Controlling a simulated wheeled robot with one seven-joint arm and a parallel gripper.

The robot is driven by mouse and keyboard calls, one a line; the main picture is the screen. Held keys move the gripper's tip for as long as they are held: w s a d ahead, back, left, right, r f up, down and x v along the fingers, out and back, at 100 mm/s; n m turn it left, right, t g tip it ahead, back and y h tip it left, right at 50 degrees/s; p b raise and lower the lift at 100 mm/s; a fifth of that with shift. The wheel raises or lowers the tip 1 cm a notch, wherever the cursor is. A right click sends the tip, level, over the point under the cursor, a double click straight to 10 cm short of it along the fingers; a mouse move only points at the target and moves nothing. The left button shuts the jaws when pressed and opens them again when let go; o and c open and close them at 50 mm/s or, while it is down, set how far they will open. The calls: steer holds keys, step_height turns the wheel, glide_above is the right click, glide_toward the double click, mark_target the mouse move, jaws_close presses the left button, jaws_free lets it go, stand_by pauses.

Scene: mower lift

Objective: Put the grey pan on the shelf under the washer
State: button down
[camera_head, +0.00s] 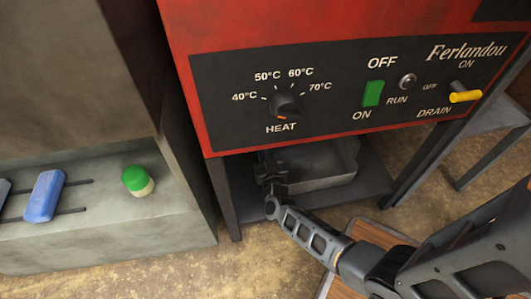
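The red washer (240,24) fills the upper right, with a black control panel on its front. A dark shelf (372,178) lies low beneath it between the legs. The grey pan (330,165) is under the washer, over the shelf, and looks roughly level. The washer's lower edge hides its back part. I cannot tell whether its base rests fully on the shelf. My gripper (268,168) is at the pan's left end, under the washer's front edge. Its fingers are dark and small here, so their grip on the pan cannot be made out.
A concrete ledge (100,225) stands at the left, with a green-capped button (138,180) and a blue slider (44,196). The washer's front left leg (224,195) is close to my gripper. A wooden-topped thing (375,235) lies below my arm. A grey table (490,125) stands at the right.

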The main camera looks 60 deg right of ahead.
steer(key=c, duration=1)
jaws_free()
steer(key=shift+f, duration=0.1)
steer(key=shift+s+a+r, duration=0.2)
steer(key=p+v, duration=0.4)
steer(key=v, duration=0.7)
steer(key=shift+s+a, duration=0.2)
steer(key=shift+a, duration=0.05)
